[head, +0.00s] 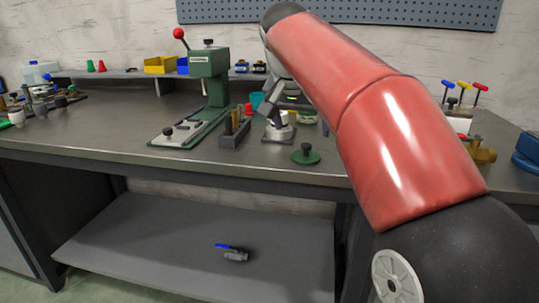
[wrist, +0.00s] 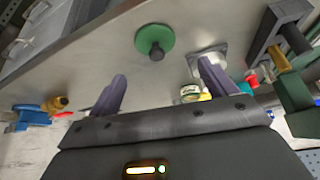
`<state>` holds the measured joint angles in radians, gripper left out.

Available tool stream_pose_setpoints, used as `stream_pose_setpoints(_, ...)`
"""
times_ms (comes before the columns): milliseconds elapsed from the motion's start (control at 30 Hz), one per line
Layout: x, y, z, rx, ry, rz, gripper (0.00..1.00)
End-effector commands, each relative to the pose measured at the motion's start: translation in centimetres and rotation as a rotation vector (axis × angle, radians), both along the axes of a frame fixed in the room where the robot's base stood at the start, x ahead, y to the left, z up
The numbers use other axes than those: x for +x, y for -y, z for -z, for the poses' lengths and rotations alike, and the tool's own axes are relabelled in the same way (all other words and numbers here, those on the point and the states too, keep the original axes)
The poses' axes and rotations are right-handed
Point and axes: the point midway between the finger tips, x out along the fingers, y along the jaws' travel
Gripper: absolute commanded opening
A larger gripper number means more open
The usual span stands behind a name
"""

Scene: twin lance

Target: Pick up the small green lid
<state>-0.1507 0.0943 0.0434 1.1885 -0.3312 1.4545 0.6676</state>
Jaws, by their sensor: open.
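The small green lid (head: 306,155) is a round green disc with a dark knob on top. It lies flat on the workbench (head: 240,168) near the front edge, left of my red arm in the head view. In the wrist view, the lid (wrist: 155,36) is beyond my fingertips, near the top middle, and nothing covers it. My gripper (wrist: 162,76) is open, with its two grey-purple fingers apart and nothing between them. The lid lines up roughly with the gap between the fingers but is not touched by them. In the head view my arm partly hides the gripper.
A dark block holder (head: 235,132) and a green press (head: 208,75) stand left of the lid. A pale-based fixture (wrist: 208,62) is close beside the lid. A brass valve (head: 482,155) is on the right. A blue-handled valve (head: 233,252) lies on the lower shelf.

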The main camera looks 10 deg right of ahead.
Motion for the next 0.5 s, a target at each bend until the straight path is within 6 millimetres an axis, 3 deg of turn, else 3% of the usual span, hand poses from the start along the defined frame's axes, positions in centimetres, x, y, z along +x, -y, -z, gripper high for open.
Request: stream_pose_setpoints(500, 2.2, 2.1, 5.2, 0.0, 0.001, 0.009, 0.84)
